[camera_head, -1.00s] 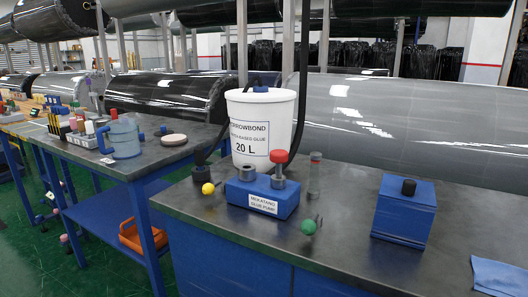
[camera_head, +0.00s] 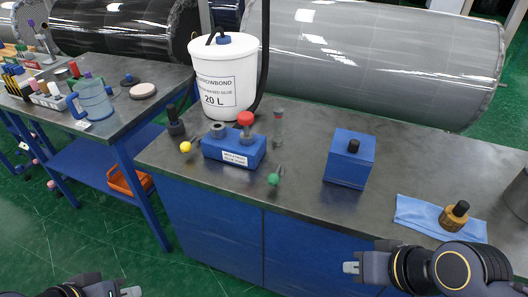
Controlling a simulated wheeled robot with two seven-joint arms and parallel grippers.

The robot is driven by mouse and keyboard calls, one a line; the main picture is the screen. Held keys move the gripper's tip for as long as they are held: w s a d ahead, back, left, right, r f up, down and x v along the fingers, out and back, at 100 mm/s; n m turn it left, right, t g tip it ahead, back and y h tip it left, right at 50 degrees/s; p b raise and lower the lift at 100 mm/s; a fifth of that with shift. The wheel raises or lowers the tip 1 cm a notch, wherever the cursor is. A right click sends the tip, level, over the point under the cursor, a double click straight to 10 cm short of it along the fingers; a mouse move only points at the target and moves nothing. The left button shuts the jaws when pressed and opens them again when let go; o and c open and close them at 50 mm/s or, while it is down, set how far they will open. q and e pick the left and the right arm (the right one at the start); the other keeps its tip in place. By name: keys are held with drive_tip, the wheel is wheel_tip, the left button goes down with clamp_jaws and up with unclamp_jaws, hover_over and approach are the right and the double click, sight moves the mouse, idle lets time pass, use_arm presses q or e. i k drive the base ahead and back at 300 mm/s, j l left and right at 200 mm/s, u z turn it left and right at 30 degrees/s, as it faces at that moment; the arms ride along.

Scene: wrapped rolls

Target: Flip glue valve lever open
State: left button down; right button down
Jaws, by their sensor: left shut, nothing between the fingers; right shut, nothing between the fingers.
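The blue glue pump block (camera_head: 232,150) with a white label stands on the dark bench. A red knob (camera_head: 245,118) tops a metal cylinder on it. A lever with a yellow ball (camera_head: 186,147) is at its left, and a lever with a green ball (camera_head: 273,179) at its right; I cannot tell which is the glue valve lever. The white 20 L glue bucket (camera_head: 218,85) is behind the pump. My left gripper (camera_head: 132,291) is shut and empty at the bottom left. My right gripper (camera_head: 350,267) is shut and empty in front of the bench, away from the pump.
A blue box (camera_head: 350,158) with a black knob stands right of the pump. A brown and black item (camera_head: 454,216) sits on a blue cloth (camera_head: 415,211) farther right. A black hose runs down beside the bucket. Another workbench (camera_head: 163,77) with a blue jug is on the left.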

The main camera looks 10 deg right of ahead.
sight(273, 179)
drive_tip(key=i+u, duration=0.35)
drive_tip(key=i+l+u, duration=0.2)
drive_tip(key=u, duration=0.15)
drive_tip(key=i, duration=0.1)
